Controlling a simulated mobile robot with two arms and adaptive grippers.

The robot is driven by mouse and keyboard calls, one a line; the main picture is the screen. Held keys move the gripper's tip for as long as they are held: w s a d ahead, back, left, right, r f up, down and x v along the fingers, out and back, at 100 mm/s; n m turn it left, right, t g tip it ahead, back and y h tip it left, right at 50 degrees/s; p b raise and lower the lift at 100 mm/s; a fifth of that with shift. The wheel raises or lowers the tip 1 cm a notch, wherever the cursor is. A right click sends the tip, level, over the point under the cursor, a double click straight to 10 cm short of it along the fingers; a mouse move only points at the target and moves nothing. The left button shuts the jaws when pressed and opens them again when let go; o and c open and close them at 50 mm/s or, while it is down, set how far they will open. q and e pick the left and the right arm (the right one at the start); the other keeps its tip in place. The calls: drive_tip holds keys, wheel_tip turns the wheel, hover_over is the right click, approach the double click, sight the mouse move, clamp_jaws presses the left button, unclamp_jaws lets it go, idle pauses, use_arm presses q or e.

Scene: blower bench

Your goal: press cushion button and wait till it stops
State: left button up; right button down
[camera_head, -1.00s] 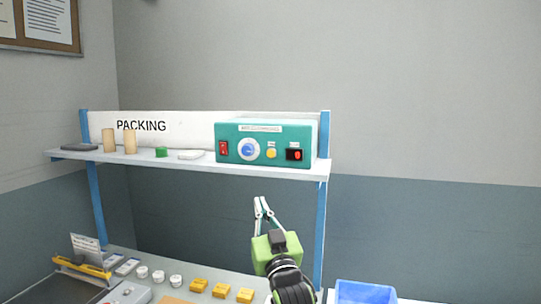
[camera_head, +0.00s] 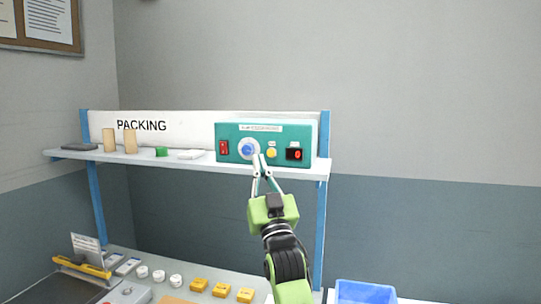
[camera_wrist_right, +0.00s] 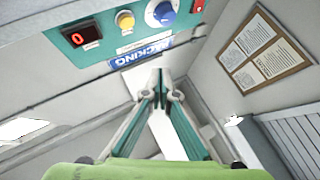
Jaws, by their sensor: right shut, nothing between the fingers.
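The teal control box (camera_head: 233,158) stands on the right part of the shelf. My left gripper is out of view.
The shelf (camera_head: 200,163) also holds tan cylinders (camera_head: 130,141), a green item (camera_head: 161,151) and a white item (camera_head: 190,154). A blue post (camera_head: 321,225) stands right of my arm.

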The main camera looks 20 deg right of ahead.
sight(271, 153)
drive_tip(key=shift+w+d+b, duration=0.2)
drive_tip(key=shift+w+d, duration=0.5)
drive_tip(key=shift+w, duration=0.35)
drive_tip(key=shift+w+d+b, duration=0.2)
drive_tip(key=shift+w+d, duration=0.55)
drive_tip(key=shift+w, duration=0.25)
drive_tip(key=shift+w+d+b, duration=0.2)
drive_tip(key=shift+w+d, duration=0.5)
drive_tip(key=shift+w, duration=0.35)
drive_tip(key=shift+w, duration=0.1)
drive_tip(key=shift+w+d, duration=0.25)
drive_tip(key=shift+w+d, duration=0.2)
drive_tip(key=shift+w, duration=0.1)
drive_tip(key=shift+s+a, duration=0.4)
drive_tip(key=shift+s, duration=0.25)
